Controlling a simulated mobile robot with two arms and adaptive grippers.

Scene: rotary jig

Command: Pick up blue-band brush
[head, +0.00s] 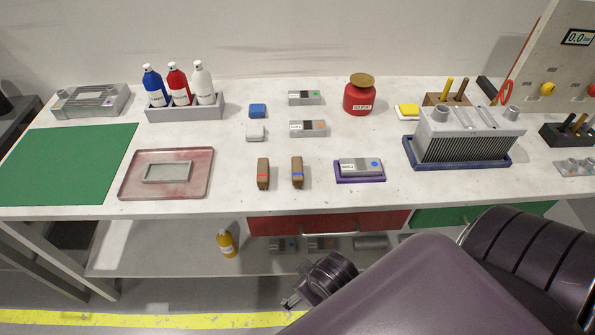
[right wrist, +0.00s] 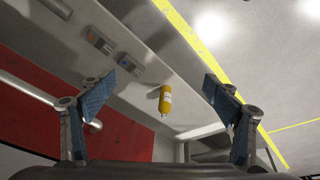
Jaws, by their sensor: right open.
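The blue-band brush (head: 297,173) is a brown block with a blue band. It lies on the white workbench near the front edge, in the head view. A similar brown brush with a red band (head: 263,173) lies just left of it. My right gripper (right wrist: 168,80) is open and empty in the right wrist view, pointing toward the lower shelf. In the head view only a small part of it shows, low in front of the bench and well below the brush. The blue-band brush is not in the right wrist view. My left gripper is not in view.
A purple tray (head: 373,179) with a grey block sits right of the brushes, and a reddish tray (head: 205,188) to their left. A red drawer (head: 330,223) is under the bench edge. A yellow bottle (head: 226,243) stands on the lower shelf, also seen in the right wrist view (right wrist: 165,99).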

